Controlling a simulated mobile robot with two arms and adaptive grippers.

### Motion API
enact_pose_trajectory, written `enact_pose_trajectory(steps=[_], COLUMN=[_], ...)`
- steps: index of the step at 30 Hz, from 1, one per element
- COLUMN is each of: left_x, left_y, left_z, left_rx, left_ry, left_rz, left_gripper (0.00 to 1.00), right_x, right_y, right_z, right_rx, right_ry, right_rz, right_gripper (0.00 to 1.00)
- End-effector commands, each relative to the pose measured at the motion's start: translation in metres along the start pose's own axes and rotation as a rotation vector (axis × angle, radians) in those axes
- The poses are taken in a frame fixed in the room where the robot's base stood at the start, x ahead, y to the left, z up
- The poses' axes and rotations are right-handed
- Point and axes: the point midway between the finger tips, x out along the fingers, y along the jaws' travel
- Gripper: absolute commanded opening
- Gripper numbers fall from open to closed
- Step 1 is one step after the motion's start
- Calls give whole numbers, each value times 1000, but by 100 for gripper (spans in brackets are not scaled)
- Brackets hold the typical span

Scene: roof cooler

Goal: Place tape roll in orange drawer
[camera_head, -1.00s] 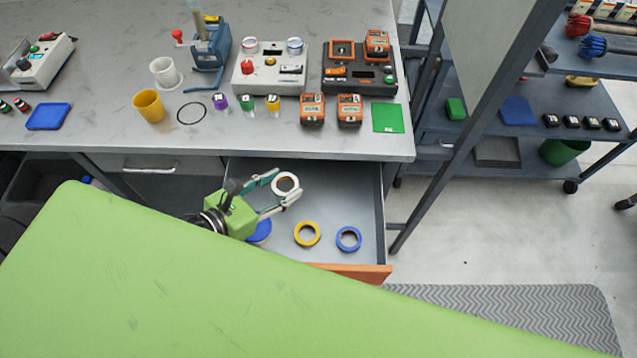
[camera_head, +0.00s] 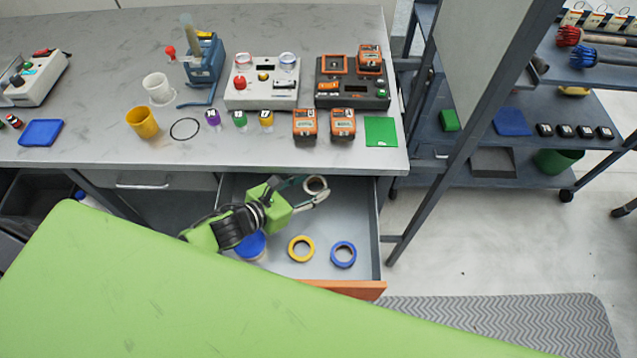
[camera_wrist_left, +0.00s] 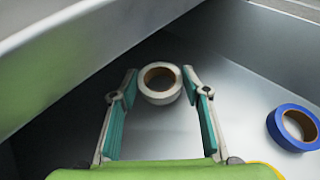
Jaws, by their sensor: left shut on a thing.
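The open drawer (camera_head: 360,289) has an orange front edge and a grey interior. My left gripper (camera_head: 314,186) reaches into it near the back. It is shut on a white tape roll (camera_head: 315,194), which also shows between the fingertips in the left wrist view (camera_wrist_left: 160,98). A yellow tape roll (camera_head: 291,250) and a blue tape roll (camera_head: 335,256) lie flat on the drawer floor, apart from the gripper. A blue item (camera_head: 252,246) in the drawer is partly hidden by my left arm. My right gripper is not in view.
The grey bench top (camera_head: 90,100) above the drawer holds a yellow cup (camera_head: 142,123), orange devices (camera_head: 305,124) and control boxes. A slanted dark post (camera_head: 450,160) stands right of the drawer. A shelf cart (camera_head: 500,175) is farther right. The drawer's right front has free room.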

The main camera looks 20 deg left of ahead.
Motion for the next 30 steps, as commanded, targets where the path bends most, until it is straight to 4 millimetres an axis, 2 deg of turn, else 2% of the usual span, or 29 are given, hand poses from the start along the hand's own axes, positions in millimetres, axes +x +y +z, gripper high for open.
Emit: enact_pose_trajectory(steps=[3,7,19,20,21,30], left_x=[19,32,35,34,34,34], left_y=[0,0,-1,-1,-1,-1], left_z=[0,-7,-12,-10,-10,-10], left_rx=[-1,-3,-1,-1,-1,-1], left_ry=[-3,-1,-1,-1,-1,-1], left_rz=[0,0,-1,-1,-1,-1], left_gripper=[22,22,22,51,60,60], right_x=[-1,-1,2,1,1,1], right_y=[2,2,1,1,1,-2], right_z=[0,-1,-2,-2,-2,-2], right_rx=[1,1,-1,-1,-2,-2], right_ry=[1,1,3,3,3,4], right_rz=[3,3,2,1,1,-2], right_gripper=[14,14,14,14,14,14])
